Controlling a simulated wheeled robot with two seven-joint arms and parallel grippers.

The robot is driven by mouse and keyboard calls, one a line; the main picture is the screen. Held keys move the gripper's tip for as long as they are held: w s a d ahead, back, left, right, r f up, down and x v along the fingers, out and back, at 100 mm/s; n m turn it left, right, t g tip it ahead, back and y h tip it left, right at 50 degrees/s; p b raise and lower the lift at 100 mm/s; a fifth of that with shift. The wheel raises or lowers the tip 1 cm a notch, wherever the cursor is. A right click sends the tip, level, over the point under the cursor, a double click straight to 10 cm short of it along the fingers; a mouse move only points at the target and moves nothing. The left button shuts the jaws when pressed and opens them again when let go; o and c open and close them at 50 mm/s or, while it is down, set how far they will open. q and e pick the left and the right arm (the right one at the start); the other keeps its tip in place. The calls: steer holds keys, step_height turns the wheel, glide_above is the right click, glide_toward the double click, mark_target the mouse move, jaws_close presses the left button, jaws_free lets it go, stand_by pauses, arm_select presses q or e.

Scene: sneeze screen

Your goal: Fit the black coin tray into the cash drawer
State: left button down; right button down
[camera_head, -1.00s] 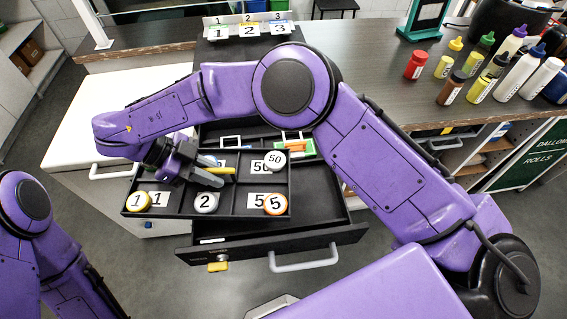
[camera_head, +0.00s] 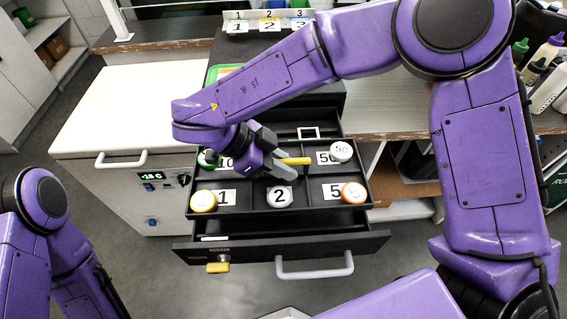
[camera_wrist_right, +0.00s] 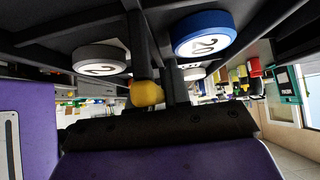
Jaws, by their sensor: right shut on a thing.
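The black coin tray (camera_head: 310,206) has several compartments with numbered labels and round coins. My right gripper (camera_head: 283,164) is shut on the tray's yellow handle (camera_head: 295,161) near its middle. The open black cash drawer (camera_head: 355,243) lies below, its grey pull handle (camera_head: 315,270) at the front. The tray is over the drawer, roughly centred left to right. A dark strip of drawer shows in front of it; whether they touch is unclear. The right wrist view shows the yellow handle (camera_wrist_right: 147,93) between the fingers and a blue 20 coin (camera_wrist_right: 205,33). My left gripper is out of view.
A yellow key (camera_head: 218,266) sticks out of the drawer front. A white-topped cabinet (camera_head: 120,105) stands at left. Number signs 1, 2, 3 (camera_head: 268,24) stand behind the drawer. Bottles (camera_head: 545,85) stand on the counter at right.

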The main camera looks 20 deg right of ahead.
mark_target(284, 182)
steer(key=shift+r+p, duration=0.2)
steer(key=shift+p, duration=0.1)
step_height(284, 182, down, 4)
steer(key=b, duration=0.2)
steer(key=shift+f+b, duration=0.25)
steer(key=shift+b, duration=0.05)
steer(key=shift+f+b, duration=0.3)
steer(key=shift+f, duration=0.5)
steer(key=shift+p, duration=0.5)
steer(key=shift+p, duration=0.45)
